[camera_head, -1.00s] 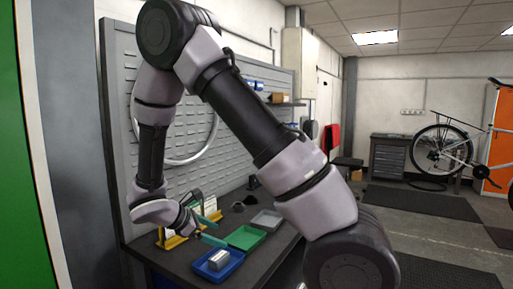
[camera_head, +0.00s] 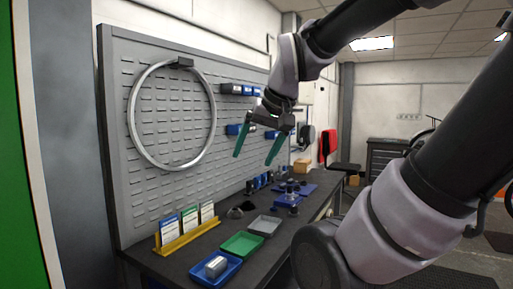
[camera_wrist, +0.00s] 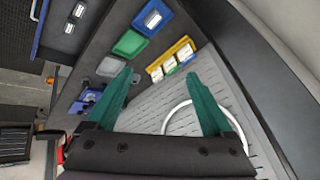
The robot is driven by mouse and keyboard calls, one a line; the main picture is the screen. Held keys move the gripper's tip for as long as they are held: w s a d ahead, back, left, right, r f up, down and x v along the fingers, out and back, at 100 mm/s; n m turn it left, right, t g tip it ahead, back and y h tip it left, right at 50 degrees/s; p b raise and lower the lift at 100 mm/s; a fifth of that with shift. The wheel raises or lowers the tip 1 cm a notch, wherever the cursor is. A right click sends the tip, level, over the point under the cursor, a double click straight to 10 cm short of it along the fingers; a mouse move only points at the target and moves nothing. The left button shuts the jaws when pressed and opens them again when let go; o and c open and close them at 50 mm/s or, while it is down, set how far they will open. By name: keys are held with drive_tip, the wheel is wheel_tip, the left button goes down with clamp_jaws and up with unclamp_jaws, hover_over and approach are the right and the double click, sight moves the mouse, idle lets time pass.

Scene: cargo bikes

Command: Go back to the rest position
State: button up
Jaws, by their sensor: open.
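My gripper (camera_head: 256,147) is raised in front of the grey pegboard, above the workbench. Its two green fingers point down and stand apart with nothing between them. In the wrist view the gripper's green fingers (camera_wrist: 161,103) are also spread and empty. A silver-grey block (camera_head: 215,266) lies in the blue tray (camera_head: 233,272) at the bench's near end. The green tray (camera_head: 241,244) and the grey tray (camera_head: 264,225) are behind it and look empty.
The dark workbench (camera_head: 180,262) runs along the pegboard (camera_head: 122,190). A yellow holder (camera_head: 190,238) with several cards stands near the trays. A wheel rim (camera_head: 138,135) hangs on the board. Blue fixtures and small parts (camera_head: 290,197) stand farther back. A red chair (camera_head: 329,143) is beyond the bench.

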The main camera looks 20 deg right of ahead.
drive_tip(key=shift+s+r+m+t, duration=0.4)
drive_tip(key=shift+r, duration=0.15)
drive_tip(key=shift+o, duration=1.1)
drive_tip(key=w+a+f+m+g+y, duration=0.35)
drive_tip(key=w+f+m+y, duration=0.2)
drive_tip(key=w+f, duration=0.25)
drive_tip(key=w+a+f+m+g+y, duration=0.2)
drive_tip(key=w+a+f+m+y, duration=0.2)
drive_tip(key=w+f+y, duration=0.35)
drive_tip(key=w+d+f+m+t+h, duration=0.1)
drive_tip(key=w+d+f+m+t, duration=0.3)
drive_tip(key=f, duration=0.3)
drive_tip(key=w+d+f+m+t+h, duration=0.2)
drive_tip(key=w+d+f+m+t, duration=0.2)
drive_tip(key=f+m, duration=0.2)
drive_tip(key=w+d+f+m+t+h, duration=0.1)
drive_tip(key=w+d+f+m+t, duration=0.3)
drive_tip(key=f, duration=0.6)
drive_tip(key=shift+w+d+f+m+t, duration=0.2)
drive_tip(key=shift+w+d+m+t, duration=0.25)
drive_tip(key=shift+d+m, duration=0.1)
drive_tip(key=x, duration=0.9)
drive_tip(key=shift+w+a+f, duration=0.1)
drive_tip(key=shift+w+a, duration=0.05)
drive_tip(key=shift+w, duration=0.2)
